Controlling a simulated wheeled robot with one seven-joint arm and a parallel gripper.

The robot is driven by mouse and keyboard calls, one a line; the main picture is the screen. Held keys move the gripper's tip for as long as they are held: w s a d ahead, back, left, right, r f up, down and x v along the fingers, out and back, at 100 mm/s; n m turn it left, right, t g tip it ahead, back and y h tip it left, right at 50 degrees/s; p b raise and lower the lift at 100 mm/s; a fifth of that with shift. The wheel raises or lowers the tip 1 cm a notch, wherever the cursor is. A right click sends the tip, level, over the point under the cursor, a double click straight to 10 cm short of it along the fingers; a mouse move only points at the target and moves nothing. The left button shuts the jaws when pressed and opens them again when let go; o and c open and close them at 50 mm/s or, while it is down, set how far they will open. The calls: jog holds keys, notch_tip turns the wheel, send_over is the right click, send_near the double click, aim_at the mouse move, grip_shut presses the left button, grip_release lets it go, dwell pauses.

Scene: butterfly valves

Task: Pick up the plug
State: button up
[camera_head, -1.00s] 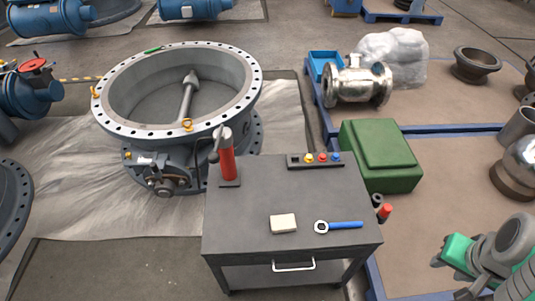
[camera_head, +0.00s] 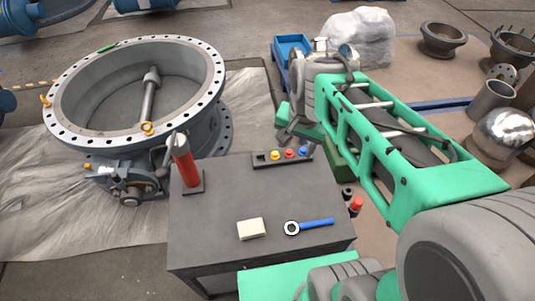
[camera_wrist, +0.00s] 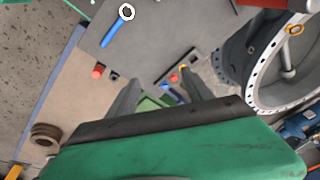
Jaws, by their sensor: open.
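A dark rack (camera_head: 262,165) lies along the far edge of the grey workbench. It holds a yellow plug (camera_head: 276,155), a red plug (camera_head: 289,153) and a blue plug (camera_head: 303,150). The wrist view also shows the yellow plug (camera_wrist: 182,67), the red plug (camera_wrist: 174,78) and the blue plug (camera_wrist: 165,87) close to one finger. My gripper (camera_wrist: 160,77) is open with nothing between its fingers, above the bench's far right corner. In the head view my gripper (camera_head: 294,128) appears just beyond the rack's right end. Which plug is meant cannot be told.
A large flanged valve (camera_head: 90,125) stands behind left.

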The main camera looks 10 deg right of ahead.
jog(key=w+f+m+g, duration=0.1)
jog(key=w+f+m, duration=0.3)
jog(key=w+m, duration=0.4)
jog(key=m+g+b, duration=0.1)
jog(key=m+g, duration=0.1)
jog(key=m, duration=1)
send_over(275, 153)
jog(key=f, duration=1.6)
jog(key=shift+w+d+f, duration=0.1)
jog(key=shift+w+f, duration=0.05)
jog(key=shift+w, duration=0.1)
jog(key=shift+m, duration=0.3)
jog(key=f, duration=0.2)
jog(key=f+p, duration=0.1)
jog(key=f, duration=0.4)
jog(key=shift+s+f, duration=0.25)
jog(key=shift+f, duration=0.15)
grip_shut()
